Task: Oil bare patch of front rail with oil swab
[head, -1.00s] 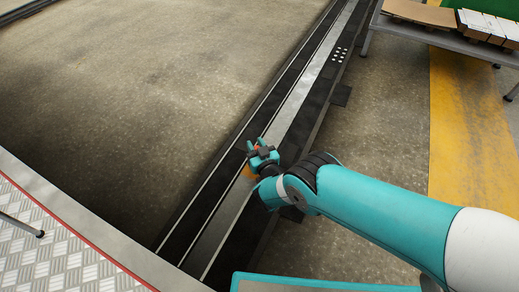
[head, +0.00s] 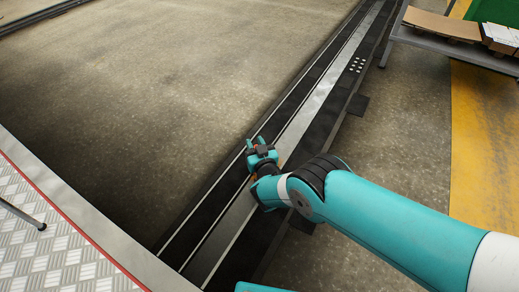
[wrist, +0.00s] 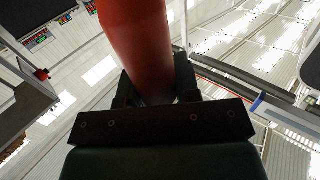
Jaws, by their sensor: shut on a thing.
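The oil swab (wrist: 135,45) shows in the wrist view as a thick red cylinder, clamped between my gripper's jaws; its far end is out of frame. My gripper (head: 256,143) shows in the head view, shut on the swab, with small orange-red bits visible between its fingers. It is over the front rail (head: 312,105), a long grey strip between black bands running from bottom left to top right. The rail is brighter beyond my gripper and duller on the near side. I cannot make out the bare patch for certain; my gripper and arm cover part of the rail.
A low table (head: 430,42) with cardboard stands at the top right, near a yellow floor stripe (head: 485,130). A ribbed metal platform (head: 60,235) with a red edge is at the lower left. The concrete floor left of the rail is clear.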

